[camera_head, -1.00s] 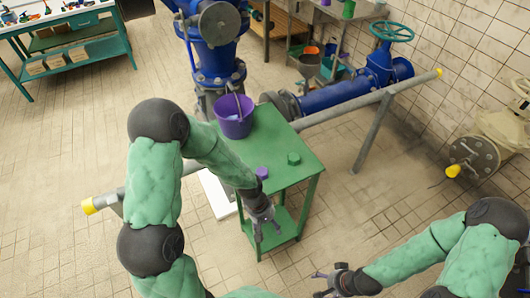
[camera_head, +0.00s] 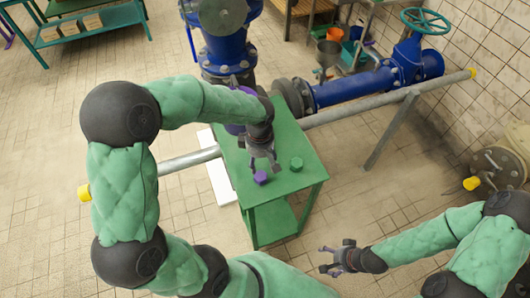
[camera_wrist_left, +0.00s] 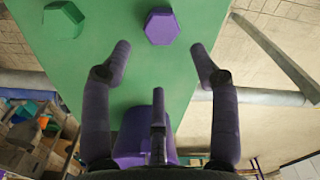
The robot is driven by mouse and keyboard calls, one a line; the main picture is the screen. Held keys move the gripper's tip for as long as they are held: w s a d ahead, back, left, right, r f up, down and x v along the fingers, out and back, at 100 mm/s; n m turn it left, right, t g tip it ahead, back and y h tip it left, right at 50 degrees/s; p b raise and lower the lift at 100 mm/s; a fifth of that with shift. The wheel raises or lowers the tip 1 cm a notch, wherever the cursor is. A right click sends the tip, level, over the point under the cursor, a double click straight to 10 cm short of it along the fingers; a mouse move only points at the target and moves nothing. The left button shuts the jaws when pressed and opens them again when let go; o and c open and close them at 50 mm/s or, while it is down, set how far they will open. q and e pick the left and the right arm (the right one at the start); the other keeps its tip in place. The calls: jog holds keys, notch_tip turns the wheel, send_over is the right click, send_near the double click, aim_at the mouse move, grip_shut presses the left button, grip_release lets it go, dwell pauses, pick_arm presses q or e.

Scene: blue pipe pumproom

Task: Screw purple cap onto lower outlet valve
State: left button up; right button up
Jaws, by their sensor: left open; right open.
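The purple cap (camera_head: 260,178) lies on the green table (camera_head: 290,132). In the left wrist view the purple hexagonal cap (camera_wrist_left: 161,27) is just beyond my open fingertips. My left gripper (camera_head: 262,163) is open and empty above the table, close to the cap; I see no contact. In the left wrist view its fingers (camera_wrist_left: 160,50) are spread wide. My right gripper (camera_head: 328,260) is open and empty, off the table's front right. A blue valve with a teal handwheel (camera_head: 425,20) is at the upper right. I cannot tell which fitting is the lower outlet valve.
A green cap (camera_head: 296,163) sits beside the purple one. The purple bucket (camera_wrist_left: 130,140) is mostly hidden by my left arm in the head view. A grey pipe with yellow ends (camera_head: 472,74) runs behind the table. A flanged fitting with a yellow cap (camera_head: 471,184) is at right.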

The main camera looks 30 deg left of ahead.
aim_at(261, 176)
pick_arm(q)
notch_tip(261, 176, down, 11)
jog(key=b, duration=0.8)
jog(key=shift+r, duration=0.1)
jog(key=shift+d, duration=0.1)
jog(key=shift+s, duration=0.1)
jog(key=shift+s, duration=0.1)
jog(key=c, duration=0.8)
jog(key=shift+s+f, duration=0.15)
jog(key=shift+f, duration=0.05)
jog(key=shift+c, duration=0.7)
jog(key=o, duration=1.1)
jog(key=shift+c, duration=0.2)
jog(key=shift+o, duration=1.2)
jog(key=shift+w+f, duration=0.15)
jog(key=shift+w, duration=0.1)
jog(key=shift+r, duration=0.25)
